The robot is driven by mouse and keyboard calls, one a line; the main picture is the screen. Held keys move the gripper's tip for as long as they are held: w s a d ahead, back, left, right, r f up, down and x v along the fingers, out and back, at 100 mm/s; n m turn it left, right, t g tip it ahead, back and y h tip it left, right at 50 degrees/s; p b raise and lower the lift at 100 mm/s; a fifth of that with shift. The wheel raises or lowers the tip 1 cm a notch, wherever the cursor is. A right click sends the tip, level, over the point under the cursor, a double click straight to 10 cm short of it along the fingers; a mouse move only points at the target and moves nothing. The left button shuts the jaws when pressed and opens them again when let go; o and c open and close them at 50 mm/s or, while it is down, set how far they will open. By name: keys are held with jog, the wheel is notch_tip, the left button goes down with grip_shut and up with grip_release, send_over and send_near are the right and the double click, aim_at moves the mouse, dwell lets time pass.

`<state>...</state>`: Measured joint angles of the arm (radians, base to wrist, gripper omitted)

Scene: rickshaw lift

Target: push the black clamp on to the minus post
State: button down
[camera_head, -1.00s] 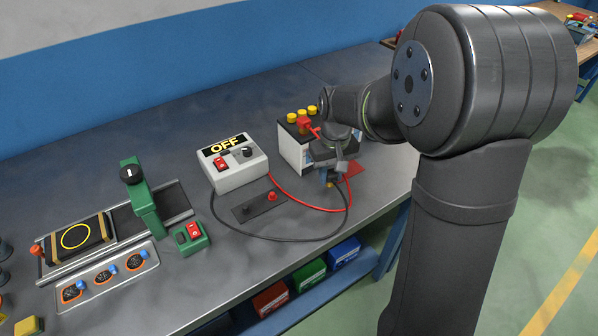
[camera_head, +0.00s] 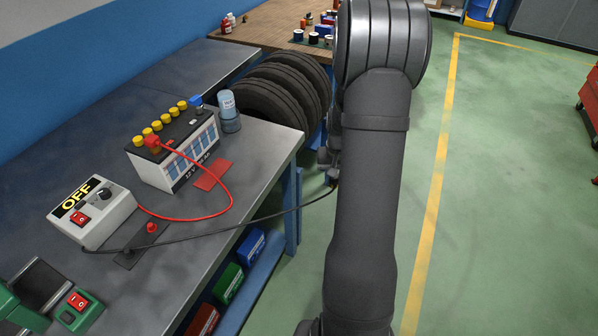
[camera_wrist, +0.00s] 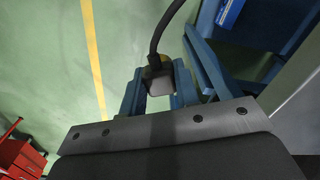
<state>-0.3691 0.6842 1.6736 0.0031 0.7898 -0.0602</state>
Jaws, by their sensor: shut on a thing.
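The black clamp (camera_wrist: 160,82) sits between the two blue fingers of my gripper (camera_wrist: 159,90) in the wrist view, with its black cable rising from it. In the head view my gripper (camera_head: 333,172) is largely hidden behind my arm, out past the bench's right edge. The white battery (camera_head: 178,152) stands on the bench, well left of my gripper. A red clamp (camera_head: 152,143) is on its near-left end. A small blue piece (camera_head: 196,102) is at its far-right end; I cannot tell whether this is the minus post.
The charger (camera_head: 93,212) reads OFF. Its black cable (camera_head: 270,216) spans from the bench to my gripper; a red cable (camera_head: 190,218) loops to the red clamp. A blue-capped bottle (camera_head: 228,110) stands beside the battery.

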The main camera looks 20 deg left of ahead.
jog(key=w+d+m, duration=0.2)
jog(key=w+d, duration=0.3)
jog(key=w, duration=0.4)
jog(key=w+a+r+n, duration=0.2)
jog(key=a+r, duration=0.2)
jog(key=a, duration=0.5)
jog(key=w+a+r+n, duration=0.2)
jog(key=a+r, duration=0.2)
jog(key=a, duration=0.4)
jog(key=n, duration=0.7)
send_near(199, 108)
jog(key=shift+w+f, duration=0.1)
jog(key=shift+w, duration=0.1)
jog(key=shift+s+a+f, duration=0.1)
jog(key=shift+s+f, duration=0.05)
jog(key=shift+f, duration=2.1)
jog(key=shift+f, duration=1.55)
